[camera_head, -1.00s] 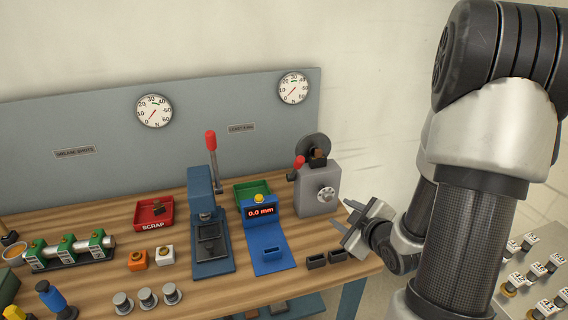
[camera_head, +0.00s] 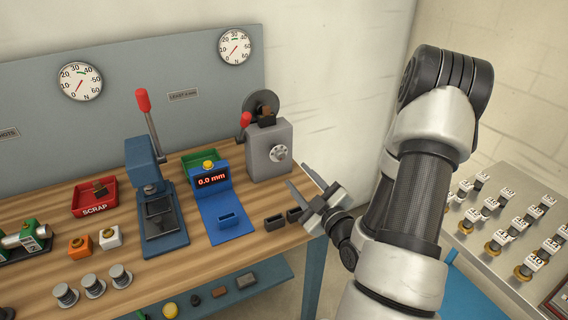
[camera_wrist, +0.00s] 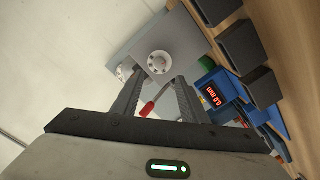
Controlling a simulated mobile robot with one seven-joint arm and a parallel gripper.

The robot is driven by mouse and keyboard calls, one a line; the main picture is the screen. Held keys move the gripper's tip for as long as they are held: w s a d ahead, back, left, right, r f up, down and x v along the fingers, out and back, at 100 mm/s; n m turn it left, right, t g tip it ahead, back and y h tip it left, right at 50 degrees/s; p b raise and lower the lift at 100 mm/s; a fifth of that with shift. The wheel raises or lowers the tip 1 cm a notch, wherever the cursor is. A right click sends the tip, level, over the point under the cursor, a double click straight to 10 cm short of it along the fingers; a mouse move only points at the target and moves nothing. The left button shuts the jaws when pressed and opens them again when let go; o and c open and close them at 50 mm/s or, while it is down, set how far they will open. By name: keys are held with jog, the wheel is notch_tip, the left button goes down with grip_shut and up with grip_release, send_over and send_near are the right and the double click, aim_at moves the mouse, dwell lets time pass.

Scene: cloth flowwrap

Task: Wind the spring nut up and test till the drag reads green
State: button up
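The grey tester box (camera_head: 258,152) stands at the right end of the bench, with a round pale knob (camera_head: 278,154) on its front, perhaps the spring nut. The knob also shows in the wrist view (camera_wrist: 158,62), just beyond my fingers. My gripper (camera_head: 303,182) is open and empty, in front of and to the right of the box; its fingers (camera_wrist: 157,88) are apart. A red-tipped lever (camera_head: 245,120) and a dark wheel (camera_head: 261,104) are on the box.
A press (camera_head: 160,215) and red SCRAP tray (camera_head: 95,197) are further left. A metal table of labelled weights (camera_head: 480,268) is at the right.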

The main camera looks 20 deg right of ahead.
aim_at(280, 156)
jog(key=w, duration=1)
jog(key=shift+a, duration=0.2)
grip_shut()
